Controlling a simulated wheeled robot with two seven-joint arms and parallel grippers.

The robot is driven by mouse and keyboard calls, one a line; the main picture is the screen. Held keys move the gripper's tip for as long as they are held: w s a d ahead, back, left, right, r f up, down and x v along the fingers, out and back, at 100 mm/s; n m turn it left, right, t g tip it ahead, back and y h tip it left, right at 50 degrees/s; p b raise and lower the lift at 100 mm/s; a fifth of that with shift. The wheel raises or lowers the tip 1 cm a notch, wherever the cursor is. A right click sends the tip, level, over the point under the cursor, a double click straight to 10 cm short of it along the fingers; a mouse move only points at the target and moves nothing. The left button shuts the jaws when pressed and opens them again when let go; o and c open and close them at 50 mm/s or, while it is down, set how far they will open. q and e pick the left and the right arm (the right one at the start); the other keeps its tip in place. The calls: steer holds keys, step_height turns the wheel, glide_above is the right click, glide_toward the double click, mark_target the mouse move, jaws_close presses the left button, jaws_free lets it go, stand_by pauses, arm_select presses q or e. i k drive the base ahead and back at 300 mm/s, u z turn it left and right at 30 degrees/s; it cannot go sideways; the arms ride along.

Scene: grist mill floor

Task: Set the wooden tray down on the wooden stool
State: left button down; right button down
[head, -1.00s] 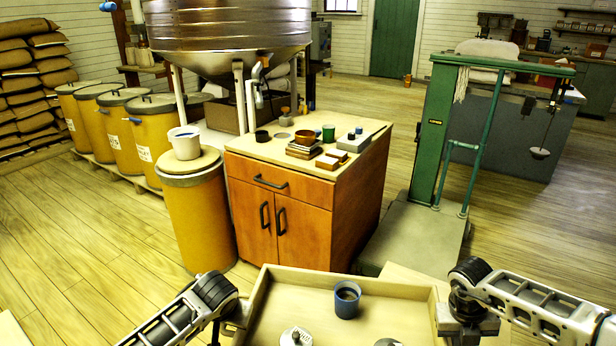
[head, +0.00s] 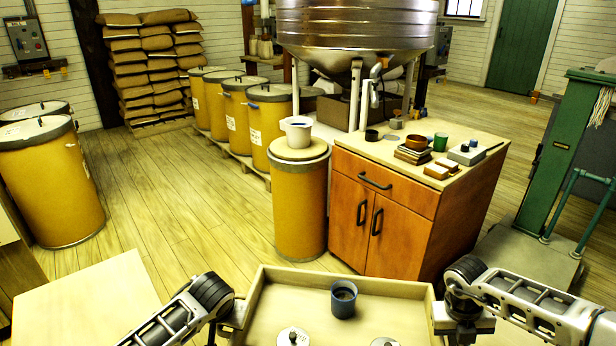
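The wooden tray (head: 385,287) is in front of me at the bottom of the head view, looking level and cut off by the lower edge. It carries a blue cup (head: 344,299) and two round metal pieces, one left (head: 293,338) and one right (head: 384,342). My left gripper (head: 236,316) is at the tray's left wall and my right gripper (head: 447,318) at its right wall; both appear shut on it, though their fingertips are partly hidden. A flat pale wooden top (head: 82,305) shows at lower left; its legs are out of view, so I cannot tell if it is the stool.
An orange cabinet (head: 392,215) with small items on top stands ahead, beside a yellow drum (head: 300,210) bearing a white pail (head: 297,130). More drums (head: 55,185) stand at left. A green scale (head: 560,150) is at right. Floor (head: 170,200) between the left drums and cabinet is clear.

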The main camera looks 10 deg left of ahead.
mark_target(86, 311)
steer(key=u, duration=0.65)
steer(key=i, duration=0.5)
steer(key=u, duration=1.05)
steer(key=i, duration=0.7)
steer(key=u, duration=0.35)
